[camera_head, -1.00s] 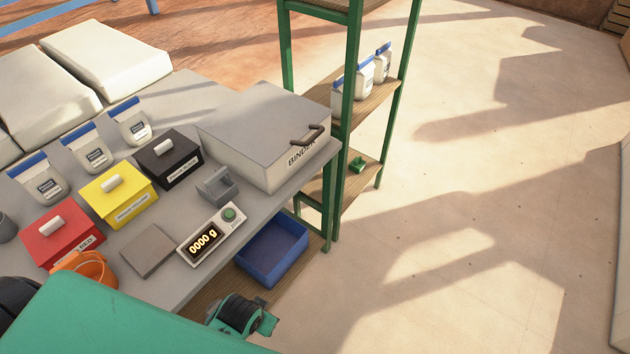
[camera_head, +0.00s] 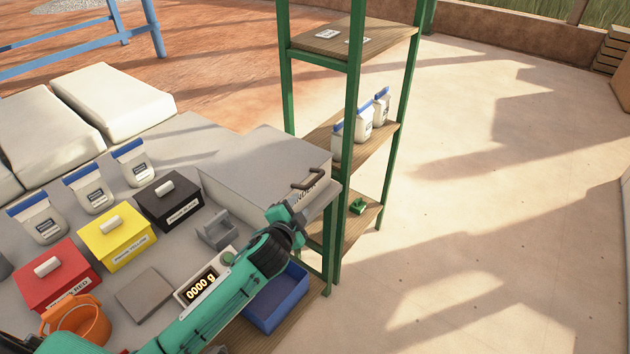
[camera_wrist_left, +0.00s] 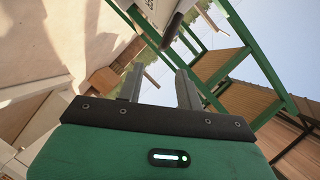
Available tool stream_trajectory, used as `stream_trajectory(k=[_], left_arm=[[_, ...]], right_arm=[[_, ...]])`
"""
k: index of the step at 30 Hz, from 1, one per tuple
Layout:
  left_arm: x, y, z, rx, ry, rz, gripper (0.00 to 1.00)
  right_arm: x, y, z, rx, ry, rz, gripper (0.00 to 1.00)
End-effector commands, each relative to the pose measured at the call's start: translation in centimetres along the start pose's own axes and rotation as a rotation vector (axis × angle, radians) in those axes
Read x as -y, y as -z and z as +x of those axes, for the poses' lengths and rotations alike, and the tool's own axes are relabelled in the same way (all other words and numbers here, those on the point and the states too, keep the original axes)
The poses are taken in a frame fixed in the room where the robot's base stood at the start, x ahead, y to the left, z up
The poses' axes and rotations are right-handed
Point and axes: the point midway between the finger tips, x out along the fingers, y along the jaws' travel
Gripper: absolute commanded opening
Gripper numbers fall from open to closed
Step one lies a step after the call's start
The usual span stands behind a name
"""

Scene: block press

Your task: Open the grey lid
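The grey lid (camera_head: 262,160) lies shut on the large box marked BINDER at the table's right end. Its brown bar handle (camera_head: 308,179) is on the front edge of the lid. My left gripper (camera_head: 298,200) is just in front of the box, a little below the handle, and partly covers the label. In the left wrist view its two fingers (camera_wrist_left: 158,72) stand apart with nothing between them. The dark handle (camera_wrist_left: 172,31) shows beyond the fingertips, apart from them. My right gripper is in neither view.
A green shelf rack (camera_head: 349,120) stands close to the right of the box. Red (camera_head: 55,275), yellow (camera_head: 117,238) and black (camera_head: 166,205) bins, a scale (camera_head: 199,285) and an orange bucket (camera_head: 82,322) are on the table. A blue tray (camera_head: 284,298) sits below.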

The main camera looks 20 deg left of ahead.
Motion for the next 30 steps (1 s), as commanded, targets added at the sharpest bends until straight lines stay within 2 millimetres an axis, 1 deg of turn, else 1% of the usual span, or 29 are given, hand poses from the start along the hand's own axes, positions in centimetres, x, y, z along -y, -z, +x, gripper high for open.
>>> stream_trajectory(k=[2,5,8,24,30], left_arm=[[0.4,0.4,0.6,-0.019,0.012,0.023,0.36],[0.6,0.6,1.2,-0.026,0.016,0.030,0.36],[0.7,0.6,2.2,-0.024,0.016,0.029,0.36],[0.8,0.8,10.6,-0.022,0.015,0.026,0.36],[0.7,0.8,13.0,-0.021,0.015,0.026,0.36]], right_arm=[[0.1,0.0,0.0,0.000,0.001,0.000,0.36],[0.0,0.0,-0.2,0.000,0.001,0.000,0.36],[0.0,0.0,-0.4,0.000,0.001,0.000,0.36],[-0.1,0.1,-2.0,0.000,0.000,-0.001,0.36],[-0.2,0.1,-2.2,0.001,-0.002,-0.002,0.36]])
